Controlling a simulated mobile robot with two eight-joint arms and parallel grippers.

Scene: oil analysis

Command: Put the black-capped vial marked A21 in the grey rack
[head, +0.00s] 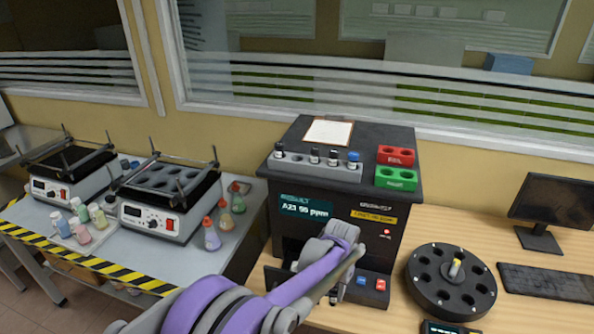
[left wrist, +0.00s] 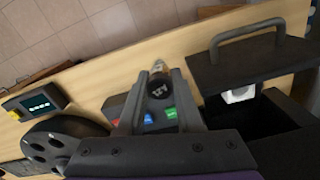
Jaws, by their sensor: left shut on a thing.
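My left gripper (left wrist: 160,82) is shut on a vial with a black cap (left wrist: 160,89). The cap has pale writing too small to read. In the head view my left gripper (head: 334,290) hangs low in front of the black analyser, mostly hidden behind my wrist. The grey rack (head: 298,163) sits on top of the analyser, above and behind the gripper. It holds several black-capped vials and one blue-capped vial (head: 353,160). The analyser's display (head: 305,207) reads A21 95 ppm. My right gripper is not in view.
The analyser's drawer (left wrist: 248,68) stands open beside the gripper, with a white socket (left wrist: 238,95) inside. Red (head: 395,156) and green (head: 395,177) racks stand right of the grey one. A round black carousel (head: 425,300) with a yellowish vial is on the wooden table.

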